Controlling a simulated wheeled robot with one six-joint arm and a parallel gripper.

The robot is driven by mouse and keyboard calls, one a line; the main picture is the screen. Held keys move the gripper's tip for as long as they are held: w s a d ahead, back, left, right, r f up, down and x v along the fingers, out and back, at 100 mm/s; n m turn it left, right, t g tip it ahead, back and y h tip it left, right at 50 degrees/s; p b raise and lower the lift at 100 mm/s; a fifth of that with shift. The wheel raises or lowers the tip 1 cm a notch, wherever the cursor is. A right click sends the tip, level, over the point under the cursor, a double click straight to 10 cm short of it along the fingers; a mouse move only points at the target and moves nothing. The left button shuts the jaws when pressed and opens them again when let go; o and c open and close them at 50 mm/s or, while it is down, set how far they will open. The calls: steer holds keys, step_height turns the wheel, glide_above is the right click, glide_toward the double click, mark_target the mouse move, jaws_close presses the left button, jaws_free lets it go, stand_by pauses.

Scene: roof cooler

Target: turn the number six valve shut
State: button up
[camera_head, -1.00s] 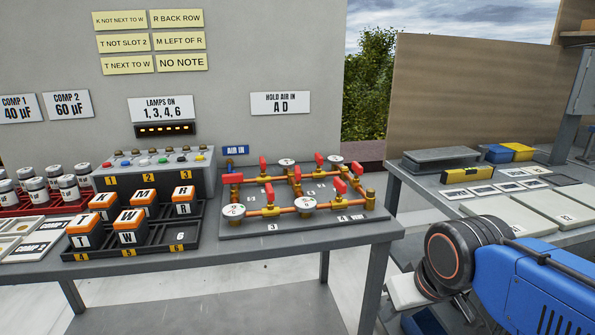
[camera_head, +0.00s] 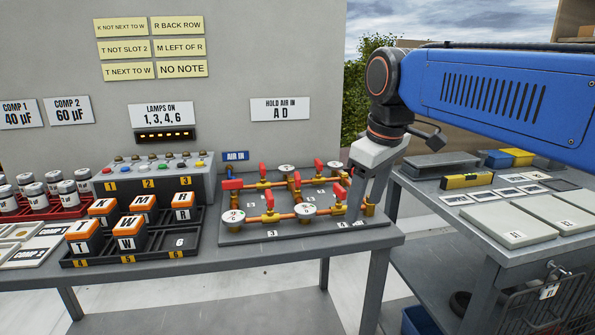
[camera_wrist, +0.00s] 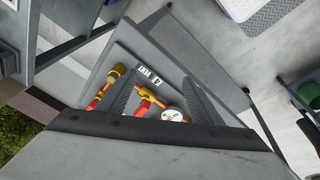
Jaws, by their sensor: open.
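The valve manifold stands on the front table, with several red-handled valves on copper pipes, brass fittings and round gauges over a grey plate (camera_head: 262,233). The small number tags by the valves are too small to read, so I cannot tell which valve is number six. My gripper (camera_head: 361,212) is open at the manifold's right end, pointing down and hiding part of the rightmost valve (camera_head: 339,193). In the wrist view my two fingers (camera_wrist: 158,97) straddle a brass fitting with a red handle (camera_wrist: 139,107). A gauge (camera_wrist: 173,114) sits by the right finger. Contact cannot be told.
A tray (camera_head: 185,253) of orange-topped lettered blocks and a lamp panel (camera_head: 152,183) stand left of the manifold. A sign (camera_head: 280,109) reads "HOLD AIR IN A D". A second table on the right holds flat plates (camera_head: 507,218) and a yellow level (camera_head: 466,181).

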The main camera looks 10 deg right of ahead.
steer(key=w+a+r+n+g, duration=0.1)
steer(key=w+a+r+n, duration=0.3)
steer(key=w+r, duration=0.5)
step_height(320, 180, up, 8)
steer(key=r+n+g, duration=0.1)
steer(key=n+g, duration=0.1)
steer(key=n, duration=0.4)
glide_above(297, 175)
step_height(297, 175, down, 18)
steer(key=shift+r, duration=0.1)
steer(key=c, duration=1.1)
